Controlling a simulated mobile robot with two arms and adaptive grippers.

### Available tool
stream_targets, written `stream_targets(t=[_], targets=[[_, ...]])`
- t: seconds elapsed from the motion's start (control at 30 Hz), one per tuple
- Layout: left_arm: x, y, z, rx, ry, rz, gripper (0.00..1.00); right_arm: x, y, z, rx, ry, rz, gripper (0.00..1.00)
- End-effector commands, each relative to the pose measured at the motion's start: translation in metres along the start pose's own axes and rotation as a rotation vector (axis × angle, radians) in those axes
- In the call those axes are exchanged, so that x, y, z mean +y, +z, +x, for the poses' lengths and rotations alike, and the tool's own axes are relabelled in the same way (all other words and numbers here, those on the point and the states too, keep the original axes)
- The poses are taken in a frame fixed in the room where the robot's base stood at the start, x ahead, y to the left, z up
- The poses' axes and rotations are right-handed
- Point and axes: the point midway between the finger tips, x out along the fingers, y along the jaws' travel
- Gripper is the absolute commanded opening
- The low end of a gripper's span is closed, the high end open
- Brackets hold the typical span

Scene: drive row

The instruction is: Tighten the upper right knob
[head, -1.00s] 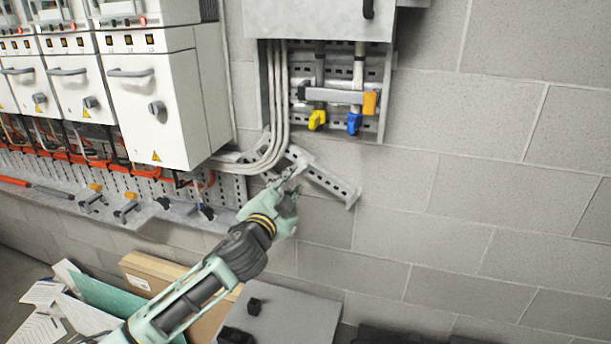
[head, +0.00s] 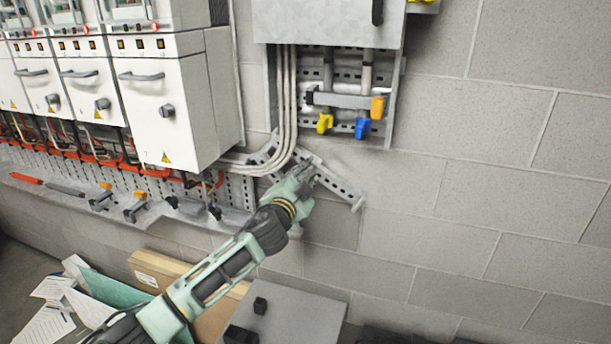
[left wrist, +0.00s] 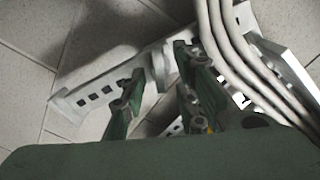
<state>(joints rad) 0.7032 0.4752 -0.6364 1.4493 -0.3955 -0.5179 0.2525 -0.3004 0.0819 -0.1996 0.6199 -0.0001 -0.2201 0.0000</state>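An orange knob (head: 377,108) sits at the right end of a grey clamp bar (head: 350,100) under the wall box, the highest coloured knob on the right. A yellow knob (head: 324,122) and a blue knob (head: 362,128) hang just below the bar. My left gripper (head: 306,172) is below and left of these knobs, in front of a slotted metal bracket (head: 338,184). In the left wrist view its two fingers (left wrist: 158,62) stand apart with the bracket (left wrist: 90,96) behind them; whether they touch it I cannot tell. No knob shows clearly there. My right gripper is out of view.
Pale cables (head: 288,95) curve down close left of the gripper; they also show in the left wrist view (left wrist: 235,55). White cabinets (head: 165,110) stand at the left. A grey wall box (head: 325,20) hangs above the knobs. The block wall (head: 480,150) at right is clear.

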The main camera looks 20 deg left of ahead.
Motion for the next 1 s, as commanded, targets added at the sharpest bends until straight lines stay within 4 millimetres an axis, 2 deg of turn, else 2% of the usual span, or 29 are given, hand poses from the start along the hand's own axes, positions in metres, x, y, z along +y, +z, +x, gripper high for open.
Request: stream_targets(t=[0.03,0.3,0.73,1.0], targets=[[0.0001,0.0000,-0.0001,0.000,0.000,0.000,0.22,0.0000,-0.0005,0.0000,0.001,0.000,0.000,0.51],[0.0001,0.0002,-0.0002,0.000,0.000,0.000,0.00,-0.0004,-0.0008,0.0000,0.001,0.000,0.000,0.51],[0.0003,0.0001,-0.0003,-0.001,0.001,0.026,0.00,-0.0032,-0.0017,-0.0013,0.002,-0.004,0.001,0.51],[0.0009,-0.0004,-0.0003,-0.001,0.001,0.169,0.00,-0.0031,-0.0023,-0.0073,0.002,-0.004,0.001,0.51]])
